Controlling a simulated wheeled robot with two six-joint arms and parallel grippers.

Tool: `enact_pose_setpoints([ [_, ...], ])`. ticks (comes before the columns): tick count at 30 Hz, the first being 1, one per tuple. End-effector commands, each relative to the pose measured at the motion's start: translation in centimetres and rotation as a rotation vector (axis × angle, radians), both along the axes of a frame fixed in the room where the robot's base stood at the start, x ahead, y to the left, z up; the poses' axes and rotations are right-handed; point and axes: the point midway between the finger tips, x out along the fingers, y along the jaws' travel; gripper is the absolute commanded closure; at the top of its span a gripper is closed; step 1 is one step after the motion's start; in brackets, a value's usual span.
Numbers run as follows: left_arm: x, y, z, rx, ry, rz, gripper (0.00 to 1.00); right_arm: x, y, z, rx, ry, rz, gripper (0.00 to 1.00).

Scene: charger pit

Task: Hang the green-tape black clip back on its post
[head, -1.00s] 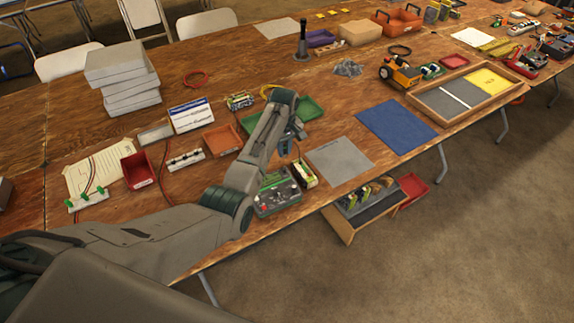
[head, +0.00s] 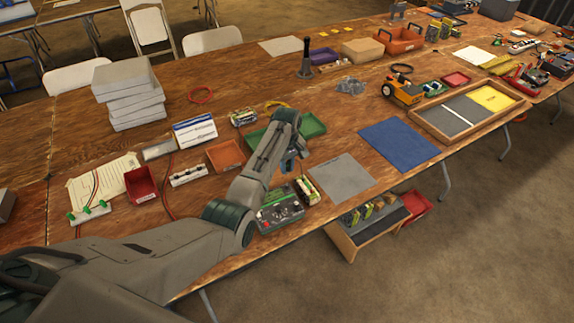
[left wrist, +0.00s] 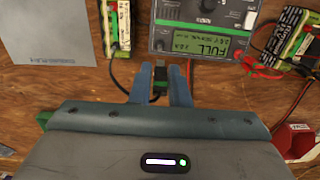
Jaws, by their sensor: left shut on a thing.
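My left gripper (head: 290,166) is over the table near the charger (head: 280,212), with its tips partly hidden by my own arm in the head view. In the left wrist view the two fingers (left wrist: 160,88) are shut on a small black clip (left wrist: 159,80) with a bit of green on it. The clip is just below the charger (left wrist: 168,44), whose display reads FULL. I cannot tell which post is the clip's. My right gripper is not in view.
A battery pack (left wrist: 118,22) with a black lead lies beside the charger, and another (left wrist: 294,38) lies on its other side. A grey mat (head: 342,177), a red bin (head: 140,184), an orange tray (head: 225,154) and a green tray (head: 312,126) are nearby.

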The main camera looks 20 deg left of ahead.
Motion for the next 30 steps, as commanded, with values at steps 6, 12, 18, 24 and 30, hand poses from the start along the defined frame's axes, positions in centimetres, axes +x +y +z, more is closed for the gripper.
enact_pose_setpoints([
  [6,0.0,0.0,-1.4,0.0,-0.001,0.0,0.97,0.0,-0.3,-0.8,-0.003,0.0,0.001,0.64],
  [12,0.0,0.0,-2.7,0.0,0.0,0.0,0.97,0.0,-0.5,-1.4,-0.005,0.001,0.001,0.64],
  [18,0.0,0.0,-3.9,0.0,-0.001,0.0,0.97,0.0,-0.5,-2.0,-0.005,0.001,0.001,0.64],
  [24,0.0,0.0,-5.1,0.0,0.0,0.0,0.97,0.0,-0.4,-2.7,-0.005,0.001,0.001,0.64],
  [30,0.0,0.0,-5.9,0.0,-0.001,0.0,0.97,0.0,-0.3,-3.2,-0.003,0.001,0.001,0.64],
])
